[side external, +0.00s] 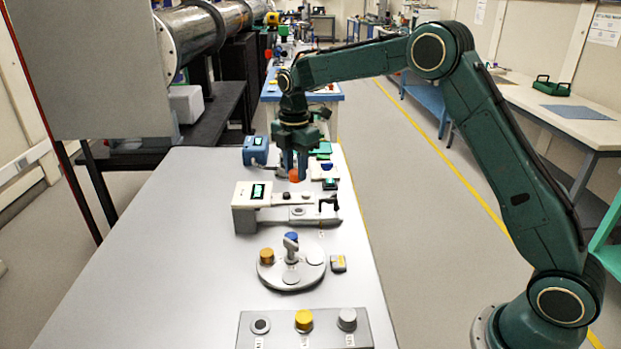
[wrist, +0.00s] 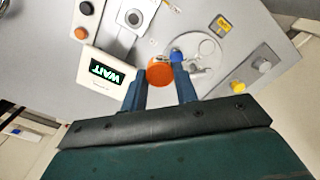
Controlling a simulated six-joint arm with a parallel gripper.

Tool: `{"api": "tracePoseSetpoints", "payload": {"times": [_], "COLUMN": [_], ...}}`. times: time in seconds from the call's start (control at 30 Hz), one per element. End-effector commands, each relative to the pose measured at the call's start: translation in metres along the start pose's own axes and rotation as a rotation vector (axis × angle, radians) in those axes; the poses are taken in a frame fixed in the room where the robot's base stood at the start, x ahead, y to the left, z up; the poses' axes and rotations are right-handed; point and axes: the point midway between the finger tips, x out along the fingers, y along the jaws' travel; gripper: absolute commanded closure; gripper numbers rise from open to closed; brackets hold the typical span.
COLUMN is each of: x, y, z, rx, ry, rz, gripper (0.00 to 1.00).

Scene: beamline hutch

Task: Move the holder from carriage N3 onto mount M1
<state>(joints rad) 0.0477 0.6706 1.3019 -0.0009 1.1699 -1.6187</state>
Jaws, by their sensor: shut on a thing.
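My gripper (side external: 294,168) is shut on an orange-red round holder (side external: 295,176) and holds it above the bench, behind the white-and-grey station. In the wrist view the holder (wrist: 160,73) shows between the fingertips of my gripper (wrist: 160,82). A round grey turntable (side external: 312,273) carries a yellow holder (side external: 266,256) and a blue one (side external: 291,238). The small labels are too blurred to tell which place is N3 or M1.
The station's display (wrist: 108,72) reads WAIT, and its grey bed has a round seat (side external: 298,211) and a dark upright bracket (side external: 328,204). A lever (side external: 291,252) rises from the turntable. A small yellow-topped box (side external: 338,264) lies beside it. The bench's left side is clear.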

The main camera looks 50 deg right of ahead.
Motion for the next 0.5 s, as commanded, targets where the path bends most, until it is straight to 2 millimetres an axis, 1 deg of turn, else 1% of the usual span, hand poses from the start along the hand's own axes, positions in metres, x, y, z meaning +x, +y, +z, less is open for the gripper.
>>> {"api": "tracePoseSetpoints", "payload": {"times": [0.03,0.2,0.5], "x": [0.005,0.022,0.049], "y": [-0.007,-0.028,-0.071], "z": [-0.005,-0.018,-0.038], "rx": [-0.002,-0.002,-0.002], "ry": [0.000,0.000,0.000], "rz": [-0.002,-0.002,-0.002], "gripper": [0.94,0.94,0.94]}}
